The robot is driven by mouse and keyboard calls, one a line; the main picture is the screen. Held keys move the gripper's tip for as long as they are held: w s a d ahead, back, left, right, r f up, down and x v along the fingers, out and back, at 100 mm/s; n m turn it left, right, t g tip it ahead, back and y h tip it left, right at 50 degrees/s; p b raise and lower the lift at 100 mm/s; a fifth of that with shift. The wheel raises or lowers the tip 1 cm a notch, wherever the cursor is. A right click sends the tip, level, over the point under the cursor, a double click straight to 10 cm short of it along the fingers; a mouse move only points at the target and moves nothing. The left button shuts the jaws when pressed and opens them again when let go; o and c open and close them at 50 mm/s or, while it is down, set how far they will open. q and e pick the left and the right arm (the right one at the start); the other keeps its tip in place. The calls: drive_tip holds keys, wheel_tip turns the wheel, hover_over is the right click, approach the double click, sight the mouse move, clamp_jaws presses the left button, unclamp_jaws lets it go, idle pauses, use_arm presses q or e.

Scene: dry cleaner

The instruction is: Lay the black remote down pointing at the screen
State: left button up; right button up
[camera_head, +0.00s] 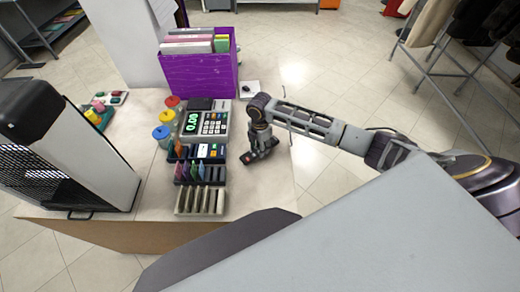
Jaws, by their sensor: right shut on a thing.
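My right gripper (262,152) reaches in from the right and points down at the right edge of the counter. It is shut on a small dark object, which looks like the black remote (247,157); the fingers hide part of it. I cannot tell whether the remote touches the counter or which way it points. A till (205,122) with a lit green display stands near the middle. My left gripper is not in view.
Slotted racks with coloured cards (200,172) stand left of my right gripper. Jars with red, yellow and blue lids (163,132) line the till's left side. A purple box of folders (200,72) is behind. The counter (150,205) has bare room between panel and racks.

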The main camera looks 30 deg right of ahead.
drive_tip(key=shift+f, duration=0.95)
drive_tip(key=shift+f, duration=0.1)
drive_tip(key=o, duration=1.1)
wheel_tip(320, 180, up, 12)
drive_tip(key=shift+r, duration=0.15)
